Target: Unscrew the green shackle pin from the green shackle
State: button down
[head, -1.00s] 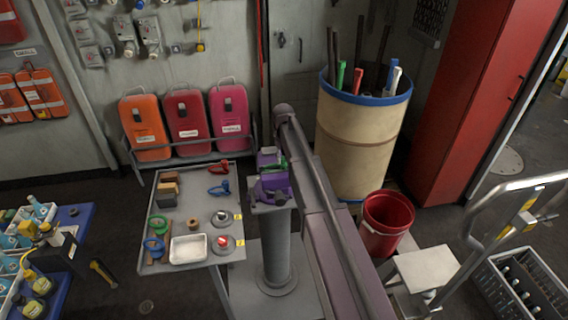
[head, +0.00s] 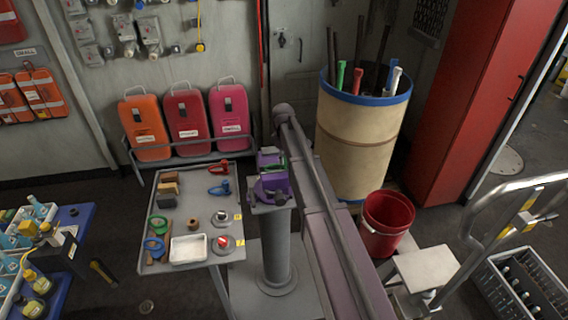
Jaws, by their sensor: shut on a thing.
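A purple vise (head: 272,187) stands on a grey pedestal (head: 276,245) at the middle of the head view. Green parts of the green shackle (head: 268,161) show at its top. My arm comes up from the lower right and ends over the vise. My gripper (head: 270,151) is small and partly hidden there, shut at the green parts. The green shackle pin cannot be told apart from the shackle at this size, and the exact contact is hidden.
Left of the vise, a grey table (head: 205,205) holds a red shackle (head: 217,167), blue shackles, another green shackle (head: 157,224) and a white tray (head: 188,249). A tan barrel (head: 358,135) and red bucket (head: 386,222) stand to the right. Orange, red and pink cases are behind.

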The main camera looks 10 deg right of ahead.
dwell(0.4)
jog(key=n, duration=1)
dwell(0.7)
jog(key=n, duration=0.5)
jog(key=shift+n, duration=2.4)
jog(key=shift+c, duration=1.5)
grip_release()
